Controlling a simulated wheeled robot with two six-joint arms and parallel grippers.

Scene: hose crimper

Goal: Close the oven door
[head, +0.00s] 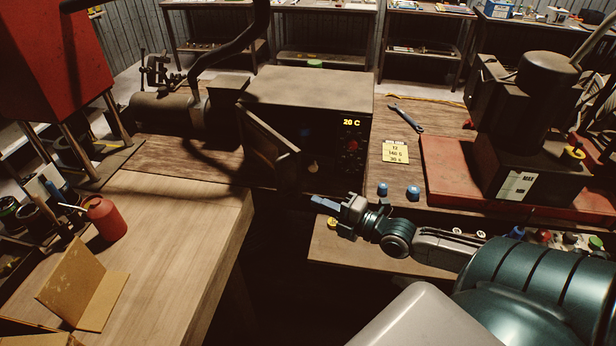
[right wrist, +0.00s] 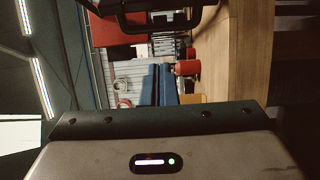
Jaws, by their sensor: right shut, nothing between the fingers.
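The oven (head: 310,84) is a dark box on the back bench, with a lit "20 C" display on the right of its front. Its door (head: 268,140) stands open, swung out from the left side of the front. The dark oven front shows to the right of the door. My right gripper (head: 318,202) is shut and empty, in front of and below the door's free edge, apart from it in the head view. Its blue fingers (right wrist: 165,86) lie together in the right wrist view. A dark handle-like bar (right wrist: 160,24) shows beyond them. My left gripper is out of view.
A yellow note (head: 396,151), a wrench (head: 406,118) and two blue caps (head: 413,192) lie right of the oven. A red tray (head: 450,180) carries a dark machine. A red bottle (head: 106,219) stands on the left bench. A dark gap separates the front benches.

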